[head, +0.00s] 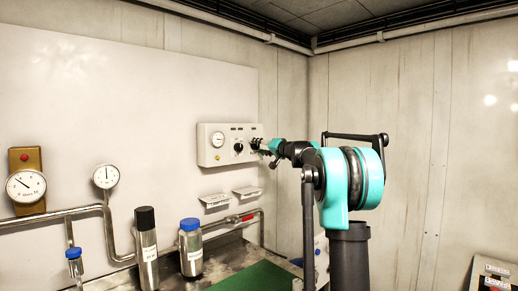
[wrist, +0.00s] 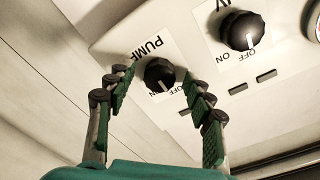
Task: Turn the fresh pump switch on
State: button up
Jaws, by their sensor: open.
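A white control panel (head: 210,150) is on the wall in the head view. In the wrist view a black rotary knob (wrist: 158,72) has a white label reading "PUMP" beside it; the word "fresh" is not visible. Its white pointer is at the lower side of the knob, and part of an "OFF" mark shows to its right, by the right finger. My gripper (wrist: 157,82) is open, with its green-padded fingers on either side of this knob. I cannot tell whether they touch it. In the head view my gripper (head: 259,146) is at the panel's right side and hides part of it.
A second black knob (wrist: 242,30) with "ON" and "OFF" marks is to the right of the pump knob. The panel also bears a gauge (head: 217,140). Pipes, gauges, a black-capped cylinder (head: 147,247) and a blue-capped bottle (head: 191,249) stand lower left.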

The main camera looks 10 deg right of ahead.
jog(key=c, duration=1.2)
jog(key=shift+o, duration=0.2)
jog(key=shift+m, duration=0.3)
jog(key=m, duration=0.5)
jog(key=shift+r, duration=0.1)
jog(key=m, duration=0.6)
jog(key=shift+g, duration=0.3)
jog(key=o, duration=1.2)
jog(key=shift+c, duration=0.2)
